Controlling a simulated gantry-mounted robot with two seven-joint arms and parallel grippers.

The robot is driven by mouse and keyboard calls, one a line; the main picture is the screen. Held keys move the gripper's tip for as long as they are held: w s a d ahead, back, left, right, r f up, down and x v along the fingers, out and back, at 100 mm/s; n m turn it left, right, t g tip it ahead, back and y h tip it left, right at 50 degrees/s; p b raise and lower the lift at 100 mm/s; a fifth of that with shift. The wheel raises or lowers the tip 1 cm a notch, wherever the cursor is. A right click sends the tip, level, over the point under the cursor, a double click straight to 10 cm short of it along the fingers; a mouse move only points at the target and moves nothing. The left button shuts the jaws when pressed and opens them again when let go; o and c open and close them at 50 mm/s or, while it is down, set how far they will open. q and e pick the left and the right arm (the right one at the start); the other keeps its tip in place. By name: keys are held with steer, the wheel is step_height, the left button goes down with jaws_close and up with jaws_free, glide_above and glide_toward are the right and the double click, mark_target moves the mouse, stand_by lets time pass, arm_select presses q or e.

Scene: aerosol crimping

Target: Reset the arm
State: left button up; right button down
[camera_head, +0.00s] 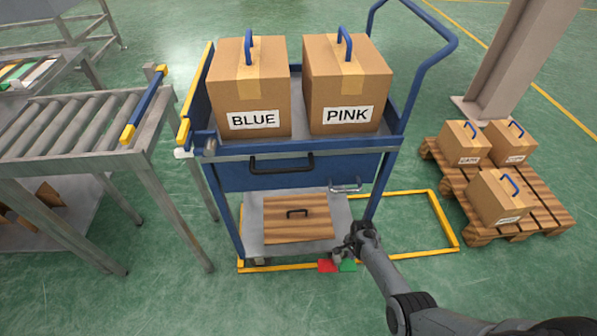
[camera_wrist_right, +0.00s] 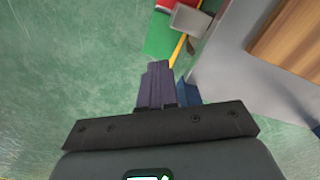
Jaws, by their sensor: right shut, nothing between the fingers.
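My right arm comes in from the lower right in the head view. Its gripper (camera_head: 345,252) is at the lower right front corner of the blue cart (camera_head: 240,177), above the red pad (camera_head: 327,266) and the green pad (camera_head: 348,265). In the right wrist view the gripper's fingers (camera_wrist_right: 156,85) are together with nothing between them. The green pad (camera_wrist_right: 160,36) and the cart's grey lower shelf (camera_wrist_right: 232,55) show beyond them. My left gripper is in neither view.
Boxes marked BLUE (camera_head: 250,95) and PINK (camera_head: 345,90) stand on the cart's top. A wooden panel (camera_head: 297,228) lies on its lower shelf. A roller conveyor (camera_head: 60,125) stands left. A pallet (camera_head: 470,195) with boxes is at right. Green floor is free in front.

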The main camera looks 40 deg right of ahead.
steer(key=s+r+g+p, duration=0.2)
steer(key=s+r+p, duration=0.2)
steer(key=s+p, duration=0.7)
steer(key=s+r+n+h+p, duration=0.25)
steer(key=s+r+p, duration=0.2)
steer(key=r, duration=0.35)
steer(key=w+a+r+n+t+y+p, duration=0.15)
steer(key=a+r+n+p, duration=0.3)
steer(key=a+r, duration=0.6)
steer(key=a+r+n+t+p, duration=0.2)
steer(key=a+r+n+p, duration=0.3)
steer(key=r, duration=1.1)
steer(key=w+a+r+n+t+y+p, duration=0.1)
steer(key=a+r+n+t+p, duration=0.2)
steer(key=a+r, duration=0.8)
step_height(320, 180, up, 46)
steer(key=n+p, duration=0.6)
steer(key=p, duration=3.2)
step_height(320, 180, down, 68)
steer(key=b, duration=6.8)
steer(key=shift+s+d+g, duration=0.15)
steer(key=shift+d+g, duration=0.1)
steer(key=shift+g, duration=0.2)
